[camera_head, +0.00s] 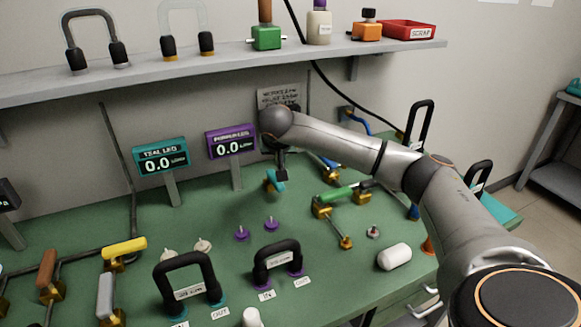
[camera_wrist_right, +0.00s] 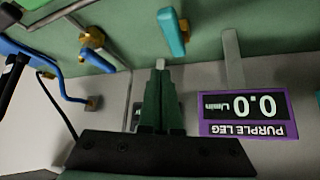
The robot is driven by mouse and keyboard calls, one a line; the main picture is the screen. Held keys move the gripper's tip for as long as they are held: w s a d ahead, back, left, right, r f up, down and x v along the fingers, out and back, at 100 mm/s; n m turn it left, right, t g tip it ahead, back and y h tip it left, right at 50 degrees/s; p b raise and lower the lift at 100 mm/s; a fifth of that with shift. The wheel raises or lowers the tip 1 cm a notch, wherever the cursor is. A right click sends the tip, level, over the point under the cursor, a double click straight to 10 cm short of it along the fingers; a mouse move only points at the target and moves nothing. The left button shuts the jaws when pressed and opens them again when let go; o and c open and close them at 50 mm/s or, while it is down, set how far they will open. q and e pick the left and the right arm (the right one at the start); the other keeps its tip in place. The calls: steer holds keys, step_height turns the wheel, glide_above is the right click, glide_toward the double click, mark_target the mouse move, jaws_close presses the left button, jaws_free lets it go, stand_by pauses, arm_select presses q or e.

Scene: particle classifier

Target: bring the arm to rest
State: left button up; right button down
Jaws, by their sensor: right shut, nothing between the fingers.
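My right arm (camera_head: 340,147) reaches in from the right over the green bench, bent at a rounded joint near the back wall. My right gripper (camera_head: 281,176) points down near a small teal handle (camera_head: 272,183) at the back of the bench. In the right wrist view the gripper (camera_wrist_right: 160,72) has its fingers together with nothing between them. The teal handle (camera_wrist_right: 172,32) shows beside the fingertips there, apart from them in that picture; the exact gap is unclear. My left gripper is not in view.
A purple display (camera_head: 231,143) and a teal display (camera_head: 161,157) stand left of the gripper, both reading 0.0. A green-handled valve (camera_head: 343,193) lies right. Black hose loops (camera_head: 277,262) stand in front. A shelf (camera_head: 200,64) with several items runs above.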

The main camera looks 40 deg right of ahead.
steer(key=shift+w+a+r, duration=0.15)
steer(key=shift+a+r, duration=0.3)
steer(key=shift+r, duration=0.15)
